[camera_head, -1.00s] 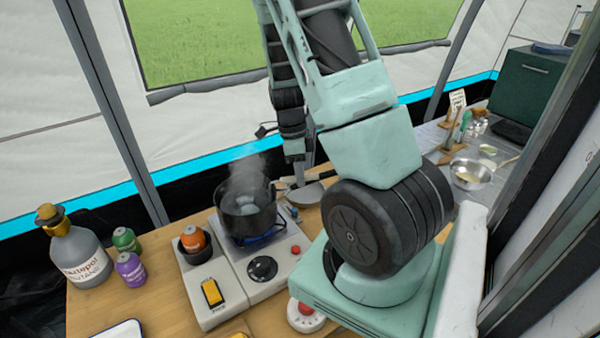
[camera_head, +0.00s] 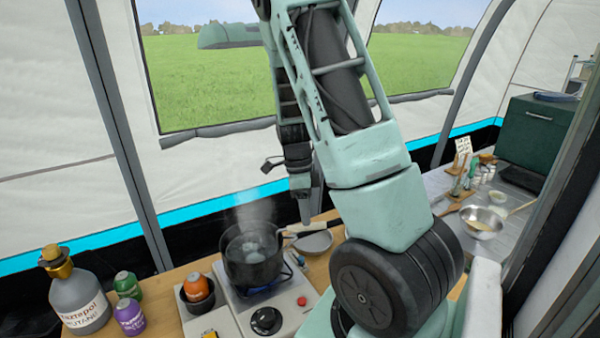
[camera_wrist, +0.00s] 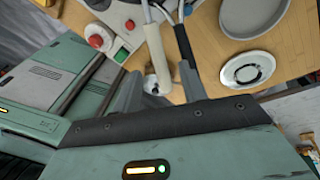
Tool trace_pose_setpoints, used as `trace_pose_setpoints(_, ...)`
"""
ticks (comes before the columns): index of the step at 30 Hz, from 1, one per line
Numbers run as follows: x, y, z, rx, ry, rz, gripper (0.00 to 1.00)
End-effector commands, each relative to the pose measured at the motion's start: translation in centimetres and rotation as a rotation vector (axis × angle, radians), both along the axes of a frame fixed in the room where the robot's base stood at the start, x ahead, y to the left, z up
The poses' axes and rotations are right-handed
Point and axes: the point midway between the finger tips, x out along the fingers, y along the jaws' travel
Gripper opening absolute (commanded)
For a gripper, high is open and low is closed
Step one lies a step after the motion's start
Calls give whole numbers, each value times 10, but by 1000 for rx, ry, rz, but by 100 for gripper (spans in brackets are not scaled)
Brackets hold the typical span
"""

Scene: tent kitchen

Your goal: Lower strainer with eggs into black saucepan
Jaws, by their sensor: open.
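The black saucepan (camera_head: 252,268) stands steaming on the hob. Pale rounded shapes, apparently the eggs (camera_head: 251,247), show inside it; the strainer's basket cannot be made out clearly there. A pale handle (camera_head: 299,228) sticks out to the right over the rim, seemingly the strainer's. In the wrist view a cream handle (camera_wrist: 157,60) and a dark handle (camera_wrist: 181,42) run side by side. My gripper (camera_head: 305,222) is just right of the saucepan near the pale handle. In the wrist view its fingers (camera_wrist: 158,90) are apart, with the cream handle between or just beyond them; contact cannot be told.
A shallow grey bowl-shaped piece (camera_head: 314,242) lies right of the saucepan. An orange-topped egg-shaped item (camera_head: 196,287) sits in a dark cup to the left, beside small jars and a bottle (camera_head: 78,298). A round white-rimmed disc (camera_wrist: 248,68) lies on the table.

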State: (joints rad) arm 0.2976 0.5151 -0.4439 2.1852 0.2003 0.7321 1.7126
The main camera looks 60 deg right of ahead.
Motion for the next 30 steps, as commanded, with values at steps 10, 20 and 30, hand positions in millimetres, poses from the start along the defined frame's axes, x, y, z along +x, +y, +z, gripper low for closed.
trace_pose_setpoints(10, 20, -8, 80, -3, -5, 3, 42)
trace_pose_setpoints(20, 31, -12, 127, 0, -1, 2, 42)
trace_pose_setpoints(30, 31, -13, 134, 1, 0, 1, 42)
